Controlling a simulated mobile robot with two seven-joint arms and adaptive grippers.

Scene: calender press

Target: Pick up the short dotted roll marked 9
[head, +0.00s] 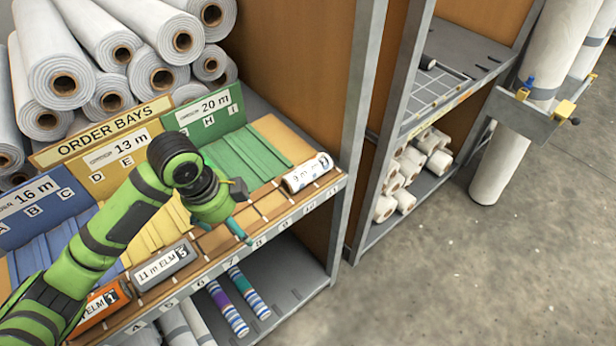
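A short white roll (306,174) lies at the right end of the front ledge of the order-bay shelf. Its label seems to start with "9 m"; the rest, and any dots, are too small to read surely. My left gripper (238,222) is over the front ledge, left of this roll and apart from it. The wrist hides most of its fingers, so I cannot tell how far they are open. I see nothing held in it. My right gripper is not in view.
Striped rolls (248,291) lie on the shelf below. A grey upright (362,130) stands right of the white roll. Large rolls (72,75) are stacked behind.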

